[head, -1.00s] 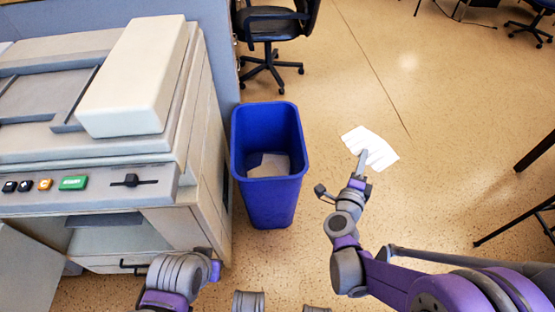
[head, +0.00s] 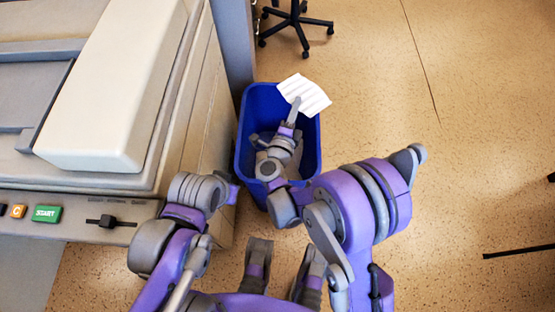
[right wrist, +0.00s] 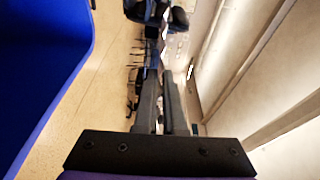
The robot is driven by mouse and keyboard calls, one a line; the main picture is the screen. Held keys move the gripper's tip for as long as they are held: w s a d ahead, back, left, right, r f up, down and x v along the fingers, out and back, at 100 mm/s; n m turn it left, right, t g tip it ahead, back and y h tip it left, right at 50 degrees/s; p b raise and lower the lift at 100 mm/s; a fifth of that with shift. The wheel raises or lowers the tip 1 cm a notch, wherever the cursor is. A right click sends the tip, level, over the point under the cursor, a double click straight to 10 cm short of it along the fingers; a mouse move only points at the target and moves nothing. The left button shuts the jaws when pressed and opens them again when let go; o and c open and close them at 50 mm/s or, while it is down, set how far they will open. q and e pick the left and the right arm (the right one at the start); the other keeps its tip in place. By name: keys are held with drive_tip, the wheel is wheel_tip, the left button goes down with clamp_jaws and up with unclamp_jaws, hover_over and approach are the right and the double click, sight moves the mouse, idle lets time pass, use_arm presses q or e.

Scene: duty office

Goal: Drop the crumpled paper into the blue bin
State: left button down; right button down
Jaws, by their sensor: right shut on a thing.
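The crumpled paper (head: 304,94) is a white, ridged sheet in the head view, above the far right part of the blue bin (head: 247,125). My right gripper (head: 296,104) is shut on its near edge, and the right arm reaches over the bin's opening. The arm hides much of the bin's inside. In the right wrist view, the blue bin (right wrist: 40,65) fills the left side, the gripper's fingers are close together, and I cannot make out the paper. My left arm is folded beside the copier; its fingers do not show.
A beige copier (head: 120,90) with a green start button stands close to the left of the bin. An office chair base (head: 298,22) is behind the bin. The speckled floor to the right is mostly clear.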

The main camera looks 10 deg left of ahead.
drive_tip(key=s+a+f+b, duration=0.2)
drive_tip(key=a+f+b, duration=0.1)
drive_tip(key=a+f, duration=0.2)
wheel_tip(320, 180, down, 2)
drive_tip(key=shift+f+y, duration=0.1)
drive_tip(key=shift+y, duration=0.2)
drive_tip(key=c, duration=0.9)
unclamp_jaws()
drive_tip(key=shift+s, duration=0.15)
drive_tip(key=s, duration=0.7)
drive_tip(key=shift+s+a, duration=0.1)
drive_tip(key=shift+s, duration=0.05)
drive_tip(key=shift+n, duration=0.3)
